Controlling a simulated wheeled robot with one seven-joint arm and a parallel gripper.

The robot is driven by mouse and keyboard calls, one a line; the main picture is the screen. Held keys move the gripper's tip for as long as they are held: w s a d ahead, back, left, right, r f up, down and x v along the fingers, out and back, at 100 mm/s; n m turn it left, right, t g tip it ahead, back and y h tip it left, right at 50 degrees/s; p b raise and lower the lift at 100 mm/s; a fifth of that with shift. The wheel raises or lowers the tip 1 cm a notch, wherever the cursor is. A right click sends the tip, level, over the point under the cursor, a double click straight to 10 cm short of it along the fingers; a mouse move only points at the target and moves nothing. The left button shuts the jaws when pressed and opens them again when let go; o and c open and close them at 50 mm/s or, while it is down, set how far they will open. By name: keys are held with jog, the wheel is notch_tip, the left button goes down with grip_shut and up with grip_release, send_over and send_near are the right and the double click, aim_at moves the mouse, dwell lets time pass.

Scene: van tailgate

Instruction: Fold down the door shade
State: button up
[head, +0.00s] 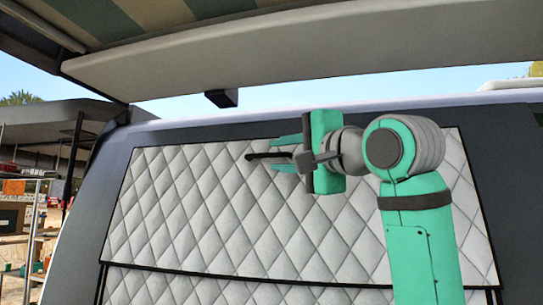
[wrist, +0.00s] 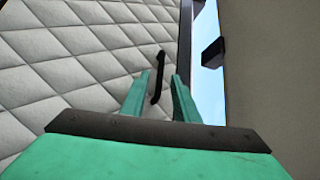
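The door shade (head: 190,215) is a grey-white quilted panel with a dark edge, covering the van door in the head view. It also fills the left of the wrist view (wrist: 60,70). A short black bar handle (head: 258,156) is on the upper part of the shade; it also shows in the wrist view (wrist: 159,62). My gripper (head: 275,153) is open at the handle. In the wrist view the handle lies between and past the green fingertips (wrist: 160,76), with gaps seen on both sides. Whether a finger touches it cannot be told.
A pale overhead panel with a striped awning (head: 270,45) spans the top. A black block (head: 221,98) hangs under it, also seen in the wrist view (wrist: 212,52). A dark seam (head: 200,272) crosses the shade low down. Shelving (head: 22,220) stands at far left.

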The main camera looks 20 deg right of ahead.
aim_at(269, 155)
jog(key=shift+x, duration=1.95)
grip_shut()
